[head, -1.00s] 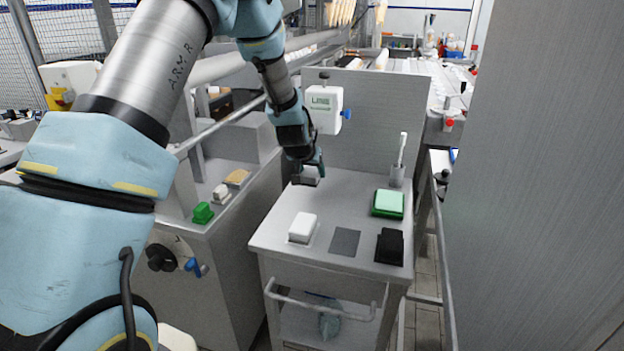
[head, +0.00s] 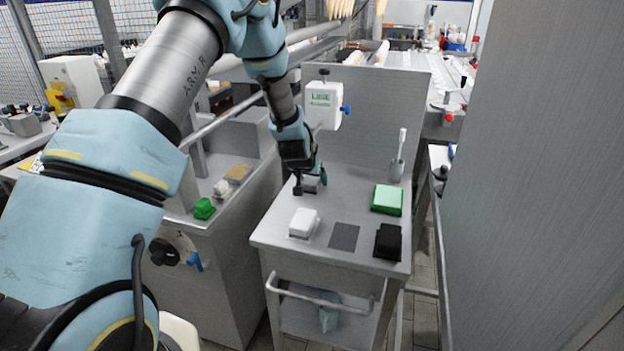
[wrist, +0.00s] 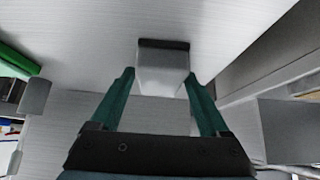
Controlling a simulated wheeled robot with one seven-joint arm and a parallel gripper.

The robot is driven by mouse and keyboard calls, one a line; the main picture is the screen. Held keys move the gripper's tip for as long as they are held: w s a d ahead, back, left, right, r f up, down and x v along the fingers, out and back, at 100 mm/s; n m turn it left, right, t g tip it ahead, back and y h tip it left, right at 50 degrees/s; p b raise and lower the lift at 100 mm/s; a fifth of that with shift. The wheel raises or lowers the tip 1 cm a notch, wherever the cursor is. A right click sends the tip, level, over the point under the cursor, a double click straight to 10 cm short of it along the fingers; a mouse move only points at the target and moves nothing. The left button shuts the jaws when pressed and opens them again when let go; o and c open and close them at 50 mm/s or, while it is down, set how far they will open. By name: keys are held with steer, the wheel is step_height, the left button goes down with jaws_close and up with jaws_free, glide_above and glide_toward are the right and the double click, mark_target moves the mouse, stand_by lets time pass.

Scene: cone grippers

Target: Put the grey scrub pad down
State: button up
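The grey scrub pad (head: 311,185) is a small light grey block with a dark layer along one side. It is between the two fingers of my gripper (head: 310,182), low over the back left of the steel table top (head: 349,192). In the wrist view the pad (wrist: 163,74) fills the space between the fingertips of my gripper (wrist: 160,76), which look closed on its sides. The pad looks level and at or very near the table surface; I cannot tell whether it touches.
A white block (head: 304,223), a flat grey square (head: 344,237), a black block (head: 389,241) and a green pad (head: 387,199) lie toward the front and right. A brush holder (head: 396,170) stands at the back right. A white dispenser (head: 323,104) hangs on the back panel.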

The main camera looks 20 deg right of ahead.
steer(key=shift+o, duration=0.7)
steer(key=shift+r, duration=0.2)
steer(key=b+v, duration=0.2)
steer(key=v, duration=1)
steer(key=s+a+r+n+g+y, duration=0.1)
steer(key=s+a+n+y, duration=0.1)
steer(key=a, duration=0.9)
steer(key=s+a+r+n+g+y, duration=0.1)
steer(key=s+a+n, duration=0.1)
steer(key=a, duration=0.8)
steer(key=s+a+r+n+g+y, duration=0.1)
steer(key=s+a+n+g, duration=0.1)
steer(key=s+a, duration=0.8)
steer(key=a, duration=0.3)
steer(key=shift+r+n+y, duration=0.2)
steer(key=shift+n+y, duration=0.2)
